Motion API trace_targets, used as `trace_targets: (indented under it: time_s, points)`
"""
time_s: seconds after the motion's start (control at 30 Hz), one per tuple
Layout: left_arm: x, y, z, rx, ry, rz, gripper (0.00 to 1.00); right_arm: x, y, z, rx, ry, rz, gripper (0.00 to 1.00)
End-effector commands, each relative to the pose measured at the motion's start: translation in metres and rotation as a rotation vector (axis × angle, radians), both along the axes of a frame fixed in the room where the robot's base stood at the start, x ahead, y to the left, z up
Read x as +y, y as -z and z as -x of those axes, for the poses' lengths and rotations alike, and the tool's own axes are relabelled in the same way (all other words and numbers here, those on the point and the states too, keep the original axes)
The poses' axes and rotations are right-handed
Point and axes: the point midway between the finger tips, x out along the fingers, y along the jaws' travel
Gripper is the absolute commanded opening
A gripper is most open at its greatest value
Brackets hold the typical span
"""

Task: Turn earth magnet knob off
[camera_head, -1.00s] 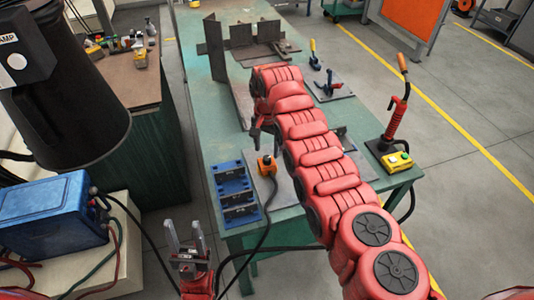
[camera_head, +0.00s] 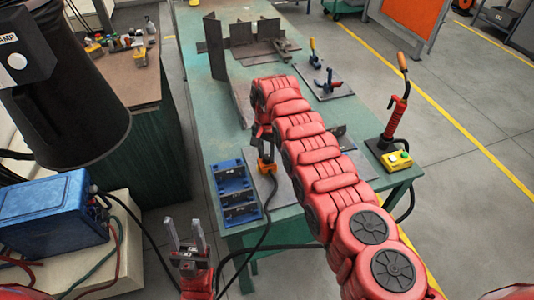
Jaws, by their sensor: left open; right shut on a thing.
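The earth magnet (camera_head: 267,167) is a small orange block with a black cable. It sits on a grey metal plate (camera_head: 283,190) near the front of the green table. My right arm reaches in from the lower right, and its gripper (camera_head: 265,149) is directly above the magnet, shut on its knob. The fingers hide the knob, so its turn position cannot be seen. My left gripper (camera_head: 186,236) is open and empty at the lower left, in front of the table edge, with its fingers pointing up.
A blue slotted block (camera_head: 235,190) stands just left of the plate. Angled steel plates (camera_head: 245,40) and a clamp (camera_head: 325,85) lie further back on the green table (camera_head: 200,92). A red-handled tool (camera_head: 396,115) and a yellow box (camera_head: 396,160) are at the right edge.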

Motion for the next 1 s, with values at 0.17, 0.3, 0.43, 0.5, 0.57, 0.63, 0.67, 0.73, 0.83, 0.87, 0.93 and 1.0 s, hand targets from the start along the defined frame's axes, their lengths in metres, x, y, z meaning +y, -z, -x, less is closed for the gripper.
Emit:
trace_targets:
  time_s: [0.17, 0.3, 0.43, 0.5, 0.57, 0.63, 0.67, 0.73, 0.83, 0.87, 0.93, 1.0]
  points:
    - [0.000, 0.000, 0.000, 0.000, 0.000, 0.000, 0.50, 0.000, 0.000, 0.000, 0.000, 0.000, 0.001, 0.00]
    - [0.000, 0.001, 0.000, 0.000, 0.000, 0.000, 0.50, -0.001, 0.001, 0.000, 0.000, -0.010, 0.001, 0.00]
    - [0.000, 0.005, 0.000, 0.000, 0.000, 0.000, 0.50, -0.001, 0.001, 0.000, 0.001, -0.045, 0.000, 0.00]
    - [0.000, 0.008, 0.000, 0.000, 0.000, 0.000, 0.50, -0.001, 0.002, 0.000, 0.001, -0.076, 0.000, 0.00]
    - [0.000, 0.010, 0.000, 0.000, 0.000, 0.000, 0.50, 0.000, 0.002, 0.000, 0.001, -0.111, 0.000, 0.00]
    - [0.000, 0.014, 0.000, 0.000, 0.000, 0.000, 0.50, 0.000, 0.003, 0.000, 0.001, -0.160, 0.000, 0.00]
    - [0.000, 0.016, 0.000, 0.000, 0.000, 0.000, 0.50, 0.000, 0.003, 0.000, 0.001, -0.183, 0.000, 0.00]
    - [0.000, 0.021, 0.000, 0.000, 0.000, 0.000, 0.50, 0.000, 0.003, 0.000, 0.000, -0.241, -0.001, 0.00]
    - [0.000, 0.028, 0.000, 0.000, 0.000, 0.000, 0.50, -0.001, 0.004, -0.001, -0.002, -0.333, -0.001, 0.00]
    - [0.000, 0.030, 0.000, 0.000, 0.000, 0.000, 0.50, -0.001, 0.004, -0.001, -0.002, -0.362, -0.001, 0.00]
    - [0.000, 0.035, 0.000, 0.000, 0.000, 0.000, 0.50, 0.000, 0.004, -0.001, -0.001, -0.430, 0.000, 0.00]
    - [0.000, 0.040, 0.000, 0.000, 0.000, 0.000, 0.50, 0.000, 0.003, -0.001, -0.002, -0.497, 0.000, 0.00]
